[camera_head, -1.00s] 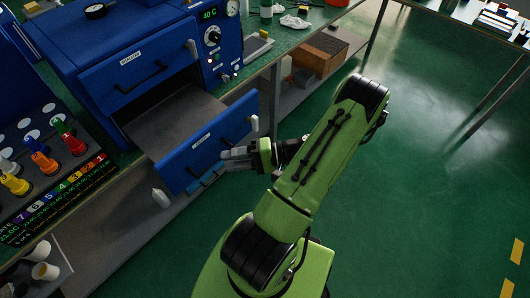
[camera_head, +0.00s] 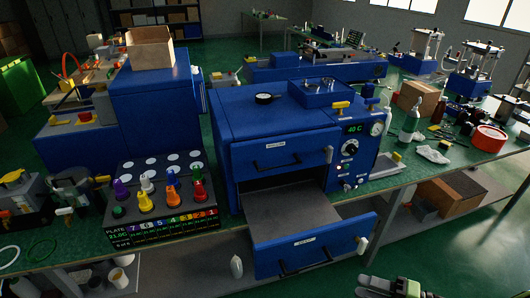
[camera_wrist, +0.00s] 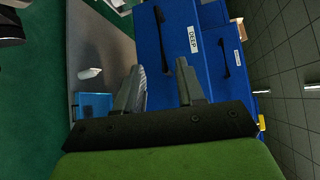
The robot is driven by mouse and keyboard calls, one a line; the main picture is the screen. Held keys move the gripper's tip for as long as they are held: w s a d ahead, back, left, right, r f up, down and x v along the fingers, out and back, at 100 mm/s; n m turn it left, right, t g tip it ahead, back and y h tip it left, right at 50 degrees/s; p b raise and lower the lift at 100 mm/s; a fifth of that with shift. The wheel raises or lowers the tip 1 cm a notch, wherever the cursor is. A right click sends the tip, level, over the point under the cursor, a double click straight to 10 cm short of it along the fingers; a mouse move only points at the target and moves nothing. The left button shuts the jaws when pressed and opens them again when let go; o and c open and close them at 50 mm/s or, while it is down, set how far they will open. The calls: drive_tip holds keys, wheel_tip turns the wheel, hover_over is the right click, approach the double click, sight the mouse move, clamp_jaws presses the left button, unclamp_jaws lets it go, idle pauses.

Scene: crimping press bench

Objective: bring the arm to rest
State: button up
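My gripper (camera_head: 395,288) shows at the bottom edge of the head view, below and right of the pulled-out lower drawer (camera_head: 312,245). Most of my arm is out of that view. In the wrist view my gripper (camera_wrist: 160,68) has its two fingers apart, with nothing held between them. Behind the fingers is a blue drawer front (camera_wrist: 172,35) with a white label and a dark handle. The fingers seem apart from it, but the exact distance is hard to tell.
The blue oven cabinet (camera_head: 232,125) stands on the green bench (camera_head: 420,175), with an upper drawer front (camera_head: 280,153) above the open drawer. A rack (camera_head: 120,218) of coloured pegs is at left. A white bottle (camera_head: 236,266) stands on the lower shelf. Floor is clear at lower right.

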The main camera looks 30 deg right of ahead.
drive_tip(key=shift+w+r, duration=0.1)
drive_tip(key=w+a+r+n+g+h, duration=0.2)
drive_tip(key=w+a+r+n+g, duration=0.65)
drive_tip(key=w+a+g, duration=0.45)
drive_tip(key=s+a+r+n+t+h, duration=0.4)
drive_tip(key=s+a+r+n+h, duration=0.1)
drive_tip(key=a+r, duration=0.6)
drive_tip(key=shift+s+a+r+h, duration=0.15)
drive_tip(key=shift+s+a+h, duration=0.4)
drive_tip(key=shift+a, duration=0.25)
